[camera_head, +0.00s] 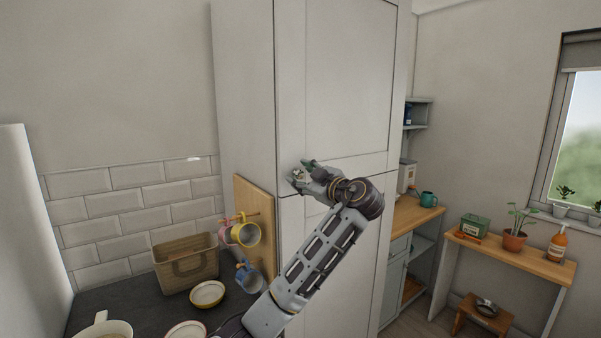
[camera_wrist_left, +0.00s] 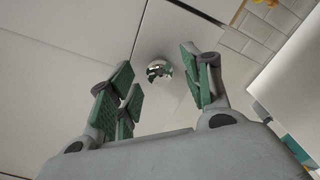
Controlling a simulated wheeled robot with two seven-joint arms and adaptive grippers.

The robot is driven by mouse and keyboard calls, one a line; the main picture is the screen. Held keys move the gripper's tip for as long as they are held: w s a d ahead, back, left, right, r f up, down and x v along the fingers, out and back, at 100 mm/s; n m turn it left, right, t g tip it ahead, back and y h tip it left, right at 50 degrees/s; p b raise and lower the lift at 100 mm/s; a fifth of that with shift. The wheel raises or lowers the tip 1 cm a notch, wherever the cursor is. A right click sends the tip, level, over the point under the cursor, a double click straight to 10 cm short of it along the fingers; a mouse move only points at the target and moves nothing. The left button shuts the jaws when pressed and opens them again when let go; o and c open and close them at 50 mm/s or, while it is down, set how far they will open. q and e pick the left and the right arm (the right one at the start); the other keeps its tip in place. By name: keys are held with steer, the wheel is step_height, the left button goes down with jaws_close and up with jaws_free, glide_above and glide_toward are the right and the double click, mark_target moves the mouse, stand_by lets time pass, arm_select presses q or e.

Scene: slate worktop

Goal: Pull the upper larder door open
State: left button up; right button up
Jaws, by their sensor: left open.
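The upper larder door (camera_head: 348,75) is a tall pale panelled door. It looks closed, flush with the tall cabinet. A small shiny round knob (camera_wrist_left: 158,70) shows in the left wrist view, between and beyond my open fingers. In the head view the knob (camera_head: 298,175) is partly hidden by the fingers, near the door's lower left corner. My left gripper (camera_head: 303,172) is open in front of the door; its green-padded fingers also show in the left wrist view (camera_wrist_left: 157,80). I cannot tell whether a finger touches the knob. My right gripper is not in view.
The lower larder door (camera_head: 345,270) is below, partly behind my left arm. Left of the cabinet are a wooden board with hanging mugs (camera_head: 244,232), a basket (camera_head: 187,265) and bowls (camera_head: 207,294) on the dark worktop. A wooden bench (camera_head: 510,255) stands at the right.

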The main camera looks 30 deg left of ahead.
arm_select(q)
steer(key=shift+w+a, duration=0.2)
steer(key=shift+a, duration=0.4)
jaws_close()
